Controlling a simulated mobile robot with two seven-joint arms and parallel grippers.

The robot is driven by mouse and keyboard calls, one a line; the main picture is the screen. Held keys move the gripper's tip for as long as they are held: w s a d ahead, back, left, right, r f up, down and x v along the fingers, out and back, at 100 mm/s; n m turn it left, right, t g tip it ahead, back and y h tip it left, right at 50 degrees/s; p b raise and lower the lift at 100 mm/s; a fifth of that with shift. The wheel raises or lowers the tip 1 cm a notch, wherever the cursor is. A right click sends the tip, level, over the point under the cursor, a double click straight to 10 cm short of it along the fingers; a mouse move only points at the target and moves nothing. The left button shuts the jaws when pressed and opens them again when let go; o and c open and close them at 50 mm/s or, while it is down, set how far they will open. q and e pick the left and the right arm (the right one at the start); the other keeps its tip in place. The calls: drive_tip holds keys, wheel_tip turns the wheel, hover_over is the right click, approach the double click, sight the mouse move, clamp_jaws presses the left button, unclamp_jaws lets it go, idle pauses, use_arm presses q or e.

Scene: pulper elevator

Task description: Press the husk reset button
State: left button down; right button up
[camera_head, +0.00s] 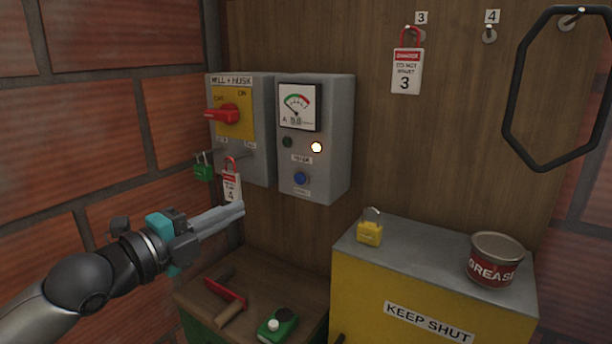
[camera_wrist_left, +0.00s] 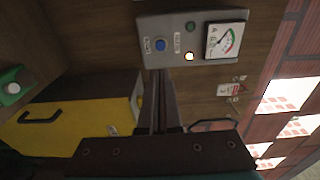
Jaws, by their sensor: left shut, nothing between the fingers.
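A blue round button (camera_head: 301,178) sits low on the front of a grey meter box (camera_head: 338,130) on the wooden wall. Small labels by it are too small to read surely. It also shows in the left wrist view (camera_wrist_left: 160,45), just above my fingertips in the picture. My left gripper (camera_head: 241,208) is shut and empty, below and left of the button in the head view. The fingers look apart from the box. In the left wrist view the shut fingers (camera_wrist_left: 157,76) point toward the box. My right gripper is not in view.
A "WELL + HUSK" switch box (camera_head: 262,130) with a red handle (camera_head: 223,114), green padlock (camera_head: 204,171) and red tagged lock (camera_head: 231,184) stands left of the meter box. A lit lamp (camera_head: 316,147) glows above the button. A yellow cabinet (camera_head: 365,290) stands below right.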

use_arm(q)
approach(298, 179)
drive_tip(key=p+x, duration=0.1)
drive_tip(key=x, duration=0.6)
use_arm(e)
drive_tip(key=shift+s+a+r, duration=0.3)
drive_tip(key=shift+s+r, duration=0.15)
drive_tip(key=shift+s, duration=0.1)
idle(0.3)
